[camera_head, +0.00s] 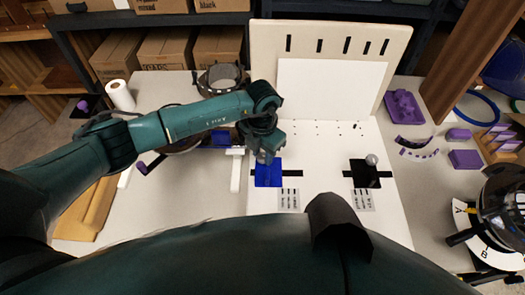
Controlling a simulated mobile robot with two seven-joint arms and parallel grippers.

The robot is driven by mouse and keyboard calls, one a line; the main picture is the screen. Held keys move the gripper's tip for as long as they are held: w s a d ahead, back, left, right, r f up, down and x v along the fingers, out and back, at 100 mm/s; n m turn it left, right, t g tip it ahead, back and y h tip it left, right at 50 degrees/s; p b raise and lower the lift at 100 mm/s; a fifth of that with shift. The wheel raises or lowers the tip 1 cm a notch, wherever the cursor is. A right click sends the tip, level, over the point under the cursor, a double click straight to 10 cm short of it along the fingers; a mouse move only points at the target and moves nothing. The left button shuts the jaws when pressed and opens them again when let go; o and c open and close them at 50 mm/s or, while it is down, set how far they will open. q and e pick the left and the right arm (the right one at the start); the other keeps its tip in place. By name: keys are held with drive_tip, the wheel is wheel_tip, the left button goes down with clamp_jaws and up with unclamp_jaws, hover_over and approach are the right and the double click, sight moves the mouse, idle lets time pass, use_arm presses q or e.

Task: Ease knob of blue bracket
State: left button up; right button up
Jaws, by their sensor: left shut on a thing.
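The blue bracket (268,178) lies on the white board, with a black strip beneath it. My left gripper (265,157) comes in from the left and points down at the bracket's upper part. It is shut on the knob there, and its fingers hide the knob. A black bracket (366,174) with a round grey knob (371,160) sits to the right on the same board. My right gripper is not in view.
An upright panel (330,80) with slots stands behind the white board. A white paper roll (120,95) and boxes are at the back left. Purple parts (404,106) lie on the table at the right. The board between the two brackets is mostly clear.

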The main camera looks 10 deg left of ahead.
use_arm(q)
drive_tip(key=o, duration=1)
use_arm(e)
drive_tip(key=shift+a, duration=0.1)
